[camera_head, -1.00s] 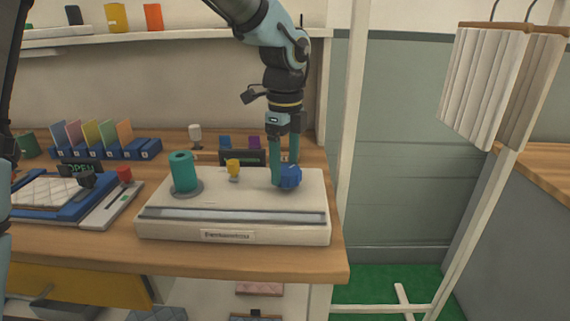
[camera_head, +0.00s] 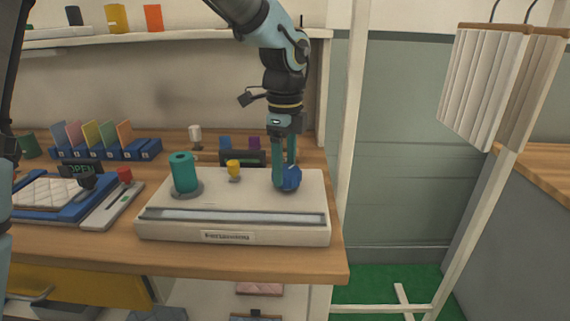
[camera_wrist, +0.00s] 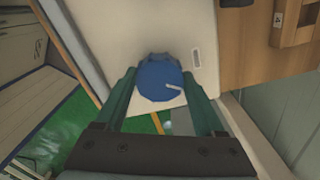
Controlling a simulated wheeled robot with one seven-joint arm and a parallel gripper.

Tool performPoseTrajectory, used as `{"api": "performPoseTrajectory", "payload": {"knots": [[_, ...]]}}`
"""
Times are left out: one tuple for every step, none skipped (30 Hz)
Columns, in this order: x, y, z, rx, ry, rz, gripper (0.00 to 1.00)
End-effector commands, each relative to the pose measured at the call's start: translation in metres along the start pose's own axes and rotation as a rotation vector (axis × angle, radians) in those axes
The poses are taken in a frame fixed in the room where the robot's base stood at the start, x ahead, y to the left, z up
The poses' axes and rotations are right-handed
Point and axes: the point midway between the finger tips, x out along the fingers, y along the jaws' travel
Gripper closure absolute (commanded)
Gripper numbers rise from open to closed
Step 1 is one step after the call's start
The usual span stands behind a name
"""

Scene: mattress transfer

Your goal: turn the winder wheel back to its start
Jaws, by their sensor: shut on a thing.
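The winder wheel is a blue scalloped knob (camera_head: 290,179) on the right end of a white machine (camera_head: 235,216). In the wrist view the wheel (camera_wrist: 158,80) carries a short pale mark pointing to the right. My gripper (camera_head: 284,170) comes down on it from above, its two green fingers on either side of the wheel. The fingers (camera_wrist: 160,92) are shut on the wheel.
A teal spool (camera_head: 184,173) and a small yellow knob (camera_head: 233,170) stand on the machine left of the wheel. A quilted pad (camera_head: 48,192) lies in a blue frame farther left. A white post (camera_head: 352,120) stands right of the table.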

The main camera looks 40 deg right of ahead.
Motion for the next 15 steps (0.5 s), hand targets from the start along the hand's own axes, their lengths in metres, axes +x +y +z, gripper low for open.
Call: {"api": "performPoseTrajectory", "payload": {"knots": [[-0.0015, 0.0004, -0.0003, -0.033, -0.001, 0.000, 0.85], [-0.0015, 0.0005, -0.0003, -0.056, -0.001, 0.000, 0.85], [-0.0016, 0.0006, -0.0002, -0.089, -0.001, 0.000, 0.85], [-0.0016, 0.0007, -0.0002, -0.114, -0.001, 0.000, 0.85], [-0.0016, 0.0008, -0.0003, -0.142, -0.001, 0.000, 0.85], [-0.0016, 0.0009, -0.0002, -0.179, -0.001, -0.001, 0.85], [-0.0016, 0.0010, -0.0003, -0.208, -0.001, -0.001, 0.85], [-0.0015, 0.0012, -0.0006, -0.236, -0.001, -0.001, 0.85], [-0.0015, 0.0013, -0.0007, -0.275, -0.001, 0.000, 0.85], [-0.0015, 0.0015, -0.0005, -0.304, -0.001, 0.000, 0.85], [-0.0014, 0.0016, -0.0003, -0.332, -0.001, 0.000, 0.85], [-0.0014, 0.0017, -0.0005, -0.370, -0.002, 0.000, 0.85], [-0.0014, 0.0019, -0.0008, -0.397, -0.002, -0.001, 0.85], [-0.0013, 0.0020, -0.0007, -0.426, -0.002, -0.001, 0.85], [-0.0013, 0.0021, -0.0005, -0.465, -0.002, -0.001, 0.85]]}}
